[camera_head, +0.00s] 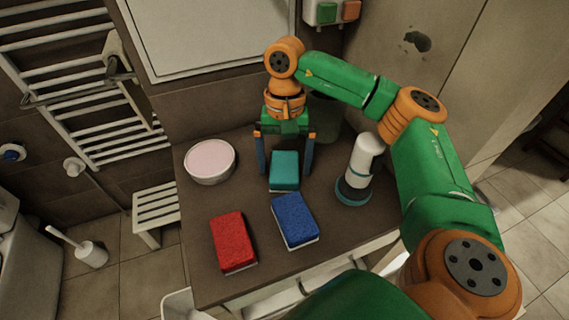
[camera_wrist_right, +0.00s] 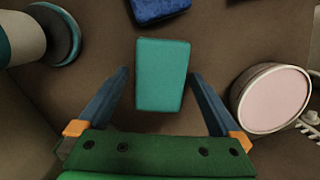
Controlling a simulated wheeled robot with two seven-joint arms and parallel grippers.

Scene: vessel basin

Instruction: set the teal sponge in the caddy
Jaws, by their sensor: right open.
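The teal sponge (camera_head: 284,170) lies on the brown counter below my right gripper (camera_head: 284,168). The right gripper points down and is open, with one blue finger on each side of the sponge. In the right wrist view the teal sponge (camera_wrist_right: 162,75) sits between the fingers of the right gripper (camera_wrist_right: 158,76), with a visible gap on both sides. No contact shows. A white wall holder (camera_head: 322,14) with a green and an orange block is at the top edge; I cannot tell whether it is the caddy. My left gripper is not in view.
A blue sponge (camera_head: 295,220) and a red sponge (camera_head: 232,242) lie nearer on the counter (camera_head: 195,270). A round white dish with a pink top (camera_head: 209,160) stands left of the gripper. A white and teal bottle-shaped object (camera_head: 360,170) stands to the right.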

